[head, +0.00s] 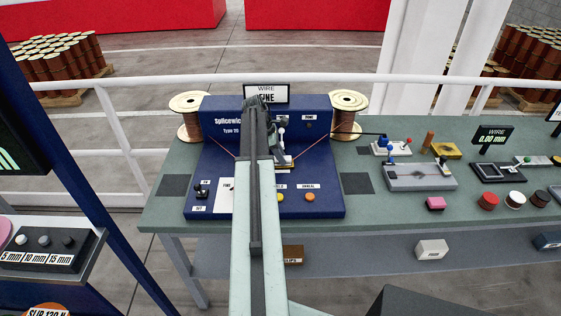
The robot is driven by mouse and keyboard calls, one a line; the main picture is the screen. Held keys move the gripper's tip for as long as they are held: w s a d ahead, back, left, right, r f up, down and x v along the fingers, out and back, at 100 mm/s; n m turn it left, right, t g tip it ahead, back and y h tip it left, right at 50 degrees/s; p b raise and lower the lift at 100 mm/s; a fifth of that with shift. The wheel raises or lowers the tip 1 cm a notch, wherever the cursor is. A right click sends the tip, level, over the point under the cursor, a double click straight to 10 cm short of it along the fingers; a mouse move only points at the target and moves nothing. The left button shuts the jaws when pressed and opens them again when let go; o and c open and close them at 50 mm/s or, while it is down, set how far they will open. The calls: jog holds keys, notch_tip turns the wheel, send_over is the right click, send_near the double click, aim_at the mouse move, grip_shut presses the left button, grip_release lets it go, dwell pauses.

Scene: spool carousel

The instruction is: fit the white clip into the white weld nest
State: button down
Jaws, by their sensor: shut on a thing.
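My arm reaches forward over the blue splicing machine (318,190), and my gripper (279,157) hangs at its far end, low in front of the machine's upright face. My gripper is mostly hidden behind my own arm. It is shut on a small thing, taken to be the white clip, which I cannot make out. A small pale block (288,163) shows just right of my gripper on the machine. It may be the white weld nest, but it is partly covered, and I cannot tell whether the clip touches it.
Copper wire spools stand at the machine's left (190,105) and right (348,101), with wires running inward. Fixtures and small pucks crowd the green bench (405,210) on the right.

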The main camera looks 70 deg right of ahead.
jog(key=c, duration=1.1)
grip_release()
jog(key=shift+c, duration=0.2)
jog(key=shift+r, duration=0.3)
jog(key=p+v, duration=1.1)
jog(key=shift+w+r, duration=0.2)
jog(key=shift+r, duration=0.05)
jog(key=shift+a, duration=0.15)
